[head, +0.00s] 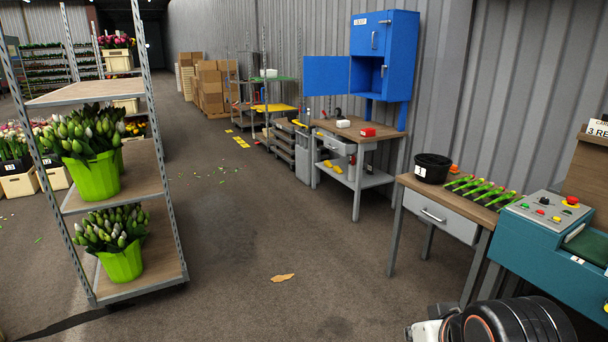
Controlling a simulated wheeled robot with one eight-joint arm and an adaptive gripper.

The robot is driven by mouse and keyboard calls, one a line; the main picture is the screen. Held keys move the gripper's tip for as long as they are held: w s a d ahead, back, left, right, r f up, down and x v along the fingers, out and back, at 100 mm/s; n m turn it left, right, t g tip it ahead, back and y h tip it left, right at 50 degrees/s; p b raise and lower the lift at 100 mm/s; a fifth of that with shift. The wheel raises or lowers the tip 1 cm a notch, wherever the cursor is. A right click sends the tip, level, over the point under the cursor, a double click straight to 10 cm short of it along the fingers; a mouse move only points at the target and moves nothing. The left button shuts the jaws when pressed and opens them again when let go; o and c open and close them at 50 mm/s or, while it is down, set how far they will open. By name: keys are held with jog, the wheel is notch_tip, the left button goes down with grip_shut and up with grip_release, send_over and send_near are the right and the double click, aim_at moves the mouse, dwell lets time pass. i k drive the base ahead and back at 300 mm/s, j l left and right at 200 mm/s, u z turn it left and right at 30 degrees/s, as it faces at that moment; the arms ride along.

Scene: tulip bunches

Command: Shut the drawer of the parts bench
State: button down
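Two benches with drawers show in the head view, and I cannot tell for sure which is the parts bench. The farther wooden-topped bench (378,132) stands under a blue cabinet; its grey drawer (333,144) is under the top, and I cannot tell how far out it is. The nearer wooden-topped bench (478,208) has a light grey drawer (440,214) with a bar handle; its front looks about flush with the bench. My gripper is not in view; only dark, rounded parts of my own body show at the bottom right.
The blue cabinet (398,60) has an open door (326,75). A black bucket (432,168) stands on the nearer bench beside green-handled tools. A teal machine (555,240) is at the right. A tulip trolley (112,198) stands left.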

aim_at(343, 146)
jog(key=i, duration=3.1)
jog(key=i+j+z, duration=0.1)
jog(key=i, duration=1.45)
jog(key=i+j+z, duration=0.25)
jog(key=i, duration=0.3)
jog(key=l, duration=0.1)
